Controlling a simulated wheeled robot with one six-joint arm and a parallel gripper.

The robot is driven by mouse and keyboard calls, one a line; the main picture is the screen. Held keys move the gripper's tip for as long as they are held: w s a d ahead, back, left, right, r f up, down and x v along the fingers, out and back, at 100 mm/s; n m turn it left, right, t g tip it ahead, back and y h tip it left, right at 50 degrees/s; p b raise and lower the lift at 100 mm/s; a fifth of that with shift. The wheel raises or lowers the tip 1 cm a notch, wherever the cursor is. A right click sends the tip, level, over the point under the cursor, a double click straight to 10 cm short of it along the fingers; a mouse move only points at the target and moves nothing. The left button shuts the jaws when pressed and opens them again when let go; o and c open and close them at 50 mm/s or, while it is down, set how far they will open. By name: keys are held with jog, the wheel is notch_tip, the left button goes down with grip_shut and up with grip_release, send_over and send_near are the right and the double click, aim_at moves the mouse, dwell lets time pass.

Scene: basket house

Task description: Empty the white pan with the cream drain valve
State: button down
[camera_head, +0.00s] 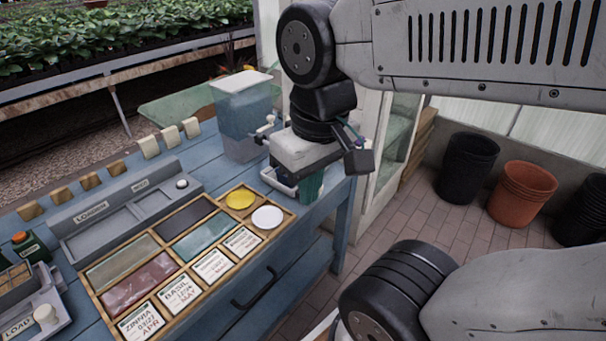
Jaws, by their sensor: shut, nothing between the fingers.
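A small white-rimmed pan (279,183) sits at the right end of the blue bench, partly hidden by my gripper. I cannot make out a drain valve on it. A clear tank (241,132) with a white lid stands just behind and left of it, holding bluish-grey contents. A pale tap (266,128) sticks out of the tank's right side. My gripper (358,160) hangs over the bench's right end, above and beside the pan; it is shut and empty. A green translucent cup-like thing (312,187) shows right below my gripper.
A wooden tray (100,290) of labelled cards and coloured panels, with a yellow disc (239,199) and a white disc (267,217), fills the bench front. Black (467,168) and terracotta (522,194) pots stand on the floor right.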

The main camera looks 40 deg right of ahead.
jog(key=w+d+f+n+g, duration=0.1)
jog(key=w+d+f+n, duration=0.1)
jog(key=w+d, duration=0.3)
jog(key=w+d+f+n+g+h, duration=0.1)
jog(key=w+d+f+n, duration=0.2)
jog(key=w, duration=0.9)
jog(key=w+d+f+n+g, duration=0.1)
jog(key=w+d+f+n, duration=0.1)
jog(key=w+d+f, duration=0.3)
jog(key=w+d, duration=0.1)
jog(key=w, duration=0.2)
jog(key=shift+w+d+h, duration=0.3)
jog(key=shift+w, duration=0.1)
